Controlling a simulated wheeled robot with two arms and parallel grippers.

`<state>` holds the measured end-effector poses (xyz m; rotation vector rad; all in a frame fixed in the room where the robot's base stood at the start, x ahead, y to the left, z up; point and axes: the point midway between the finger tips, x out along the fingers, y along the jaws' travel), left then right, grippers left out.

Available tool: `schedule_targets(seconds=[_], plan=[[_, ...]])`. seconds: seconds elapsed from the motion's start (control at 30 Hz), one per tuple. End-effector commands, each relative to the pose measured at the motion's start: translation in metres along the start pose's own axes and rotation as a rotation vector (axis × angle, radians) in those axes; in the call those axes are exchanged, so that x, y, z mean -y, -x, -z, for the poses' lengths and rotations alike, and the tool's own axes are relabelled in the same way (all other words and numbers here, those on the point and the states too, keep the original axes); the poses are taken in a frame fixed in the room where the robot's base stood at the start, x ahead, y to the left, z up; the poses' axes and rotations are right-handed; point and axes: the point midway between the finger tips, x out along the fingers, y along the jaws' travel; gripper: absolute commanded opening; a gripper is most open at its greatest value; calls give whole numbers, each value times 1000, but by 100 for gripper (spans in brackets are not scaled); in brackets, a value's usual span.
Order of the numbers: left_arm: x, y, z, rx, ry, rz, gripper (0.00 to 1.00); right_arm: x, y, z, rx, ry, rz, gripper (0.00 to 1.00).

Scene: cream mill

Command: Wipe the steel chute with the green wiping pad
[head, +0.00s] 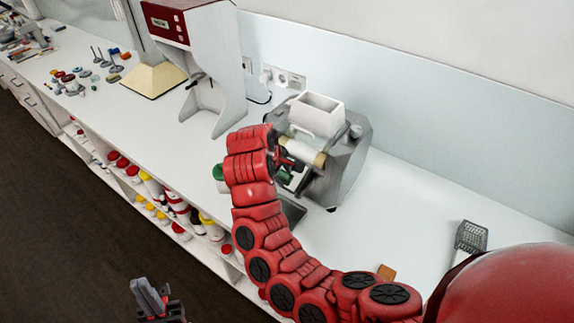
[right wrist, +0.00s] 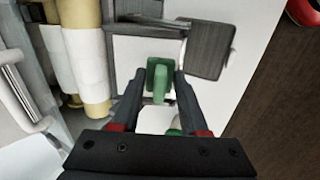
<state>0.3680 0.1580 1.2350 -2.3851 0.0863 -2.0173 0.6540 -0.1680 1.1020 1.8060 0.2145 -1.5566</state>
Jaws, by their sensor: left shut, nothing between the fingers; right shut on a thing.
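My right gripper (right wrist: 160,82) is shut on the green wiping pad (right wrist: 158,68), which shows between its fingertips in the right wrist view. The pad is over the lower part of a pale panel (right wrist: 132,52) that looks like the steel chute; I cannot tell whether they touch. In the head view my right arm partly hides the front of the mill (head: 345,165), and a bit of green (head: 284,174) shows beside the gripper. My left gripper (head: 150,297) is shut and empty at the bottom left, away from the mill.
A dark grey tray (head: 292,211) sits low at the mill's front. Pale rolls (head: 303,151) and a white hopper (head: 316,115) are above. A tall grey-white machine (head: 218,75) stands left of the mill. A metal grater-like tool (head: 471,236) lies on the counter at right.

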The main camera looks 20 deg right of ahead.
Motion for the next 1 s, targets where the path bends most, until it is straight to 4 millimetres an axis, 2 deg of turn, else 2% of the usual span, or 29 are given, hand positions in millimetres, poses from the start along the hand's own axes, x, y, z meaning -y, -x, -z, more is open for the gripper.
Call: schedule_targets(seconds=[0.17, 0.5, 0.67, 0.77, 1.0], plan=[[0, 0, 0, 0, 0, 0, 0, 2, -1, 0, 1, 0, -1, 0], [0, 9, -2, 0, 0, 0, 0, -32, -3, 0, 1, 0, -5, 0], [0, 10, -2, 0, 0, 0, 0, -41, -2, 0, 1, 0, -4, 0], [0, 8, -1, 0, 0, 0, 0, -37, -1, 0, 1, 1, -1, 0], [0, -1, 0, 0, 0, 0, 0, -12, 0, 0, -1, 2, 1, 0]])
